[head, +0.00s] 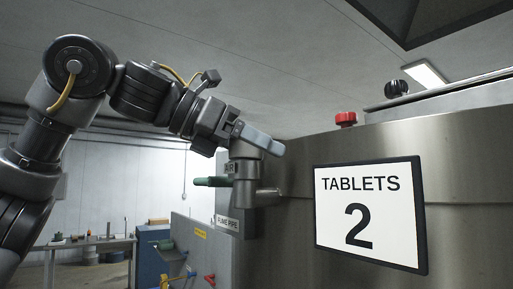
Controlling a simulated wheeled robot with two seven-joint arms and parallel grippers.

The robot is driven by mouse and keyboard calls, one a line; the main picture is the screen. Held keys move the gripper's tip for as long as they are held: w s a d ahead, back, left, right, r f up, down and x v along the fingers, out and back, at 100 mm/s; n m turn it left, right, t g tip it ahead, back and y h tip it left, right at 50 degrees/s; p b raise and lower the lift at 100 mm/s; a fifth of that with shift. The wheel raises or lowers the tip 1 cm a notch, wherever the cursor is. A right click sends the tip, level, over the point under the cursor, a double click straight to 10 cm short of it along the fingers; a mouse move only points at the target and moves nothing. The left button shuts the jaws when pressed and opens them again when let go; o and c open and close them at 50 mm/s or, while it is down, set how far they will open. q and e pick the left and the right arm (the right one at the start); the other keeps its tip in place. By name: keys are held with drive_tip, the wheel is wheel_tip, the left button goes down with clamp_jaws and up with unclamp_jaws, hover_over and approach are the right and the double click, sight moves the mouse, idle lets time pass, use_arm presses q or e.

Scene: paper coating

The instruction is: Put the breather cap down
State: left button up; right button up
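My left gripper (272,146) is in the middle of the head view, its pale fingers pointing right and slightly down. It is seen side-on, so the gap between the fingers does not show. The fingers are in front of or just above the top of a grey upright pipe (243,172) beside the steel vessel (460,190); I cannot tell if they touch. I cannot make out a breather cap for certain. A red cap-like part (346,119) sits on the vessel's top edge, right of the gripper and apart from it. My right gripper is not in view.
A "TABLETS 2" sign (368,214) is on the vessel's front. A green-handled part (213,182) sticks out left of the pipe, above a "FUME PIPE" label (228,223). A black knob (395,89) stands on the lid. A cluttered bench (85,243) is far left.

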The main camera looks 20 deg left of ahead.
use_arm(q)
drive_tip(key=shift+s, duration=0.1)
drive_tip(key=v, duration=1.2)
drive_tip(key=shift+b, duration=0.35)
